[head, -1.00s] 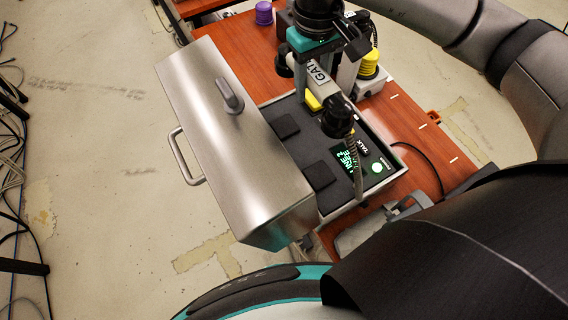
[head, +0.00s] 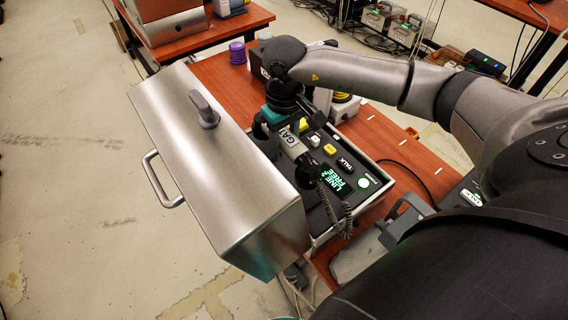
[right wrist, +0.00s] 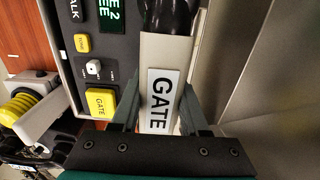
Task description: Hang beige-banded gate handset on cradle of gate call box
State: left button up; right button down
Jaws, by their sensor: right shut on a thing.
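The gate handset (head: 297,146) has a light beige middle with a GATE label and black ends, and a coiled cord runs from its near end. My right gripper (right wrist: 160,108) is shut on its middle; the handset shows large in the right wrist view (right wrist: 165,50). The gate call box (head: 372,212) stands on the table with its steel lid (head: 225,160) raised on the left. The handset is over the box's left part, beside the lid. The cradle pads are hidden behind the handset and lid, so I cannot tell whether it touches them. My left gripper is out of view.
The box's panel has a lit green display (head: 337,185), a green button (head: 363,183) and yellow buttons (head: 329,149). A purple spool-like object (head: 237,53) stands at the table's back left. The table (head: 390,145) is mostly clear right of the box.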

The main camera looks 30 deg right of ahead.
aim_at(284, 134)
notch_tip(284, 134, down, 2)
jog(key=shift+f, duration=0.25)
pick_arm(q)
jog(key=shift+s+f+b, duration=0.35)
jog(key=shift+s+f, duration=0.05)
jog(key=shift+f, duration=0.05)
pick_arm(e)
jog(key=shift+f, duration=1.95)
jog(key=shift+f, duration=0.15)
jog(key=shift+c, duration=2.1)
grip_release()
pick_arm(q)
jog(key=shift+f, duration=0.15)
pick_arm(e)
jog(key=shift+r, duration=0.25)
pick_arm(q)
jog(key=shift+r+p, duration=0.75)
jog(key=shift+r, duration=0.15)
pick_arm(e)
notch_tip(284, 134, up, 12)
jog(key=shift+f, duration=0.1)
